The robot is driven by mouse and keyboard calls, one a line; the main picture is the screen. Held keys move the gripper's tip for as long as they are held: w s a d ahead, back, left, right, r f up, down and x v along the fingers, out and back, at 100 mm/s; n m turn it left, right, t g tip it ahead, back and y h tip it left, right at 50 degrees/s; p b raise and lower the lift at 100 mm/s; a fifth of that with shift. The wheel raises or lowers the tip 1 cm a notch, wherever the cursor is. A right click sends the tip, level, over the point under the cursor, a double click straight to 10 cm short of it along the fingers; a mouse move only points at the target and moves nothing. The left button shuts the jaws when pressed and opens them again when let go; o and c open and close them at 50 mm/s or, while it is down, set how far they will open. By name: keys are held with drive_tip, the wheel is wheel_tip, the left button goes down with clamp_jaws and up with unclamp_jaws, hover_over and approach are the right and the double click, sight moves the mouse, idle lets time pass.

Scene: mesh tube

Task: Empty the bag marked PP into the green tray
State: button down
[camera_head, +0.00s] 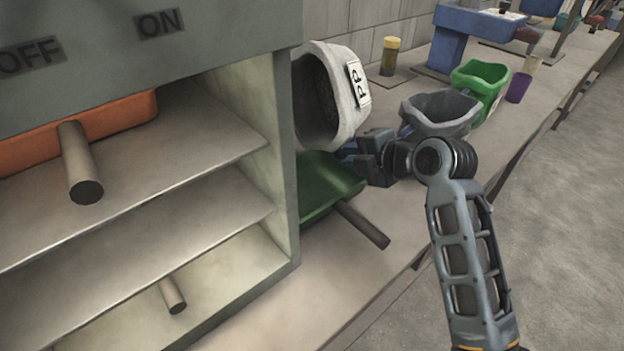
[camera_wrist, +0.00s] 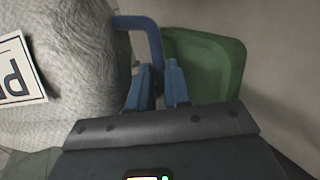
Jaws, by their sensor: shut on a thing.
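The white-grey bag marked PP (camera_head: 338,120) is held up, tipped on its side, with its dark mouth facing left. Its PP label (camera_head: 359,83) is turned sideways; bag and label also show in the wrist view (camera_wrist: 75,55). I cannot make out any contents inside the mouth. My gripper (camera_head: 350,150) is shut on the bag's blue handle (camera_wrist: 150,35). The green tray (camera_head: 325,187) lies below the bag, close to the cabinet side, with its grey handle sticking out toward the front right. The tray also shows behind my fingers in the wrist view (camera_wrist: 225,70).
A grey cabinet (camera_head: 285,170) with shelves, an orange tray (camera_head: 80,130) and rod handles stands at left, close to the bag. A grey bag (camera_head: 440,108), a bright green bin (camera_head: 482,85), a purple cup (camera_head: 519,87) and a yellow-topped jar (camera_head: 390,57) stand farther along the bench.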

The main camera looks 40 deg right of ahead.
drive_tip(key=shift+w+d+r+n+t+h+b, duration=0.1)
drive_tip(key=shift+d+r+n+t+h+b, duration=0.15)
drive_tip(key=shift+n+t+h+b, duration=0.5)
drive_tip(key=shift+f+b, duration=0.15)
drive_tip(key=shift+b, duration=0.6)
drive_tip(key=shift+f+b, duration=0.15)
drive_tip(key=shift+b, duration=0.35)
drive_tip(key=shift+d+r+h, duration=0.1)
drive_tip(key=shift+r+h, duration=0.1)
drive_tip(key=shift+h, duration=0.05)
drive_tip(key=shift+f, duration=0.15)
